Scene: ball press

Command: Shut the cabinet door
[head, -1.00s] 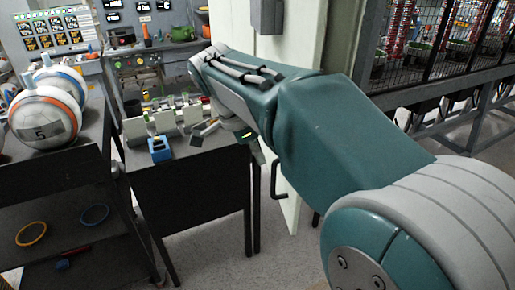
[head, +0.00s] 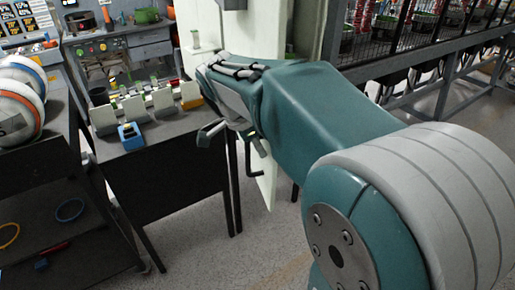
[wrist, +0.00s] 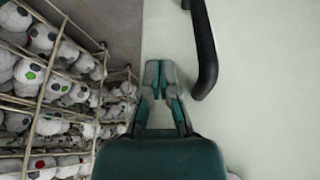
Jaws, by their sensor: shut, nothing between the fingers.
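The cabinet door (head: 265,188) is a pale green panel standing open, seen nearly edge-on behind my arm in the head view. It fills the right side of the wrist view (wrist: 262,95). Its black bar handle (wrist: 205,50) stands upright there, just right of my fingertips. My gripper (wrist: 158,72) is shut and empty, beside the handle and not around it. It overlaps the door's left edge in the picture; I cannot tell whether it touches. In the head view my arm hides much of the door and the cabinet (head: 305,28).
Wire racks of pale balls (wrist: 45,85) lie left of the door edge in the wrist view. A dark table (head: 165,175) with a blue tape dispenser (head: 130,136) stands left of my arm. A mesh cage (head: 420,45) stands right. Grey floor shows between.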

